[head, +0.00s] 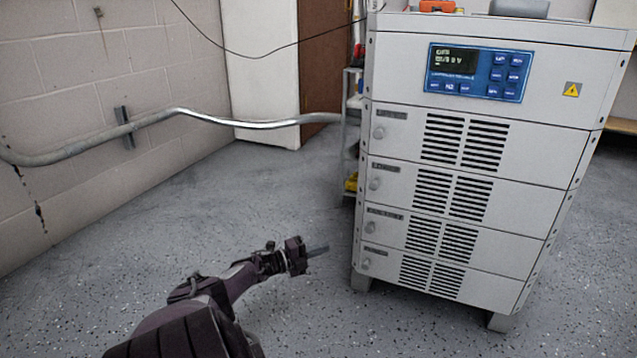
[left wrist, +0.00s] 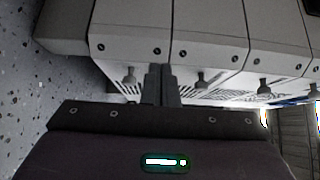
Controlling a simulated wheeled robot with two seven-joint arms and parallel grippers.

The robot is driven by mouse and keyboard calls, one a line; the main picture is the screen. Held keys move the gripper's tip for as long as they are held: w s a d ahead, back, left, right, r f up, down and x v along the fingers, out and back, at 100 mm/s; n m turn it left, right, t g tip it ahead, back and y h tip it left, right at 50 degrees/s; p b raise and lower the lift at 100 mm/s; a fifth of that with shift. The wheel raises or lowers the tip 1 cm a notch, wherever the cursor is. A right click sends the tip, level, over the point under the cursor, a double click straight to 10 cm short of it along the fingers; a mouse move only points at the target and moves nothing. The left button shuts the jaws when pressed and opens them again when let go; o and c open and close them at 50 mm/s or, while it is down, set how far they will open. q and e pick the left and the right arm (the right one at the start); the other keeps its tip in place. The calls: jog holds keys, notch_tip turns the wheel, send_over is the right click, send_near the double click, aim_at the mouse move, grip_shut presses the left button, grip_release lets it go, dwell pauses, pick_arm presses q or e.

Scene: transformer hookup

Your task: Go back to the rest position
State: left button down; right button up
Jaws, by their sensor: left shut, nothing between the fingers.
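My left gripper (head: 317,250) reaches in from the lower left of the head view, low over the floor and just left of the cabinet. Its fingers are shut with nothing between them; they also show in the left wrist view (left wrist: 161,84). The grey cabinet (head: 480,110) stands at the right of the head view, with stacked drawers, round knobs, vents and a blue control panel (head: 478,73). A gap seems to lie between fingertips and cabinet in the head view. My right gripper does not show.
A metal pipe (head: 180,118) runs along the block wall (head: 85,60) at the left. A white door or panel (head: 260,75) and a shelf (head: 351,140) stand behind. Speckled floor (head: 120,240) is clear left of the cabinet. Small items sit on the cabinet top.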

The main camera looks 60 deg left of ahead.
pick_arm(q)
jog(key=shift+s+a, duration=0.15)
jog(key=shift+a, duration=0.2)
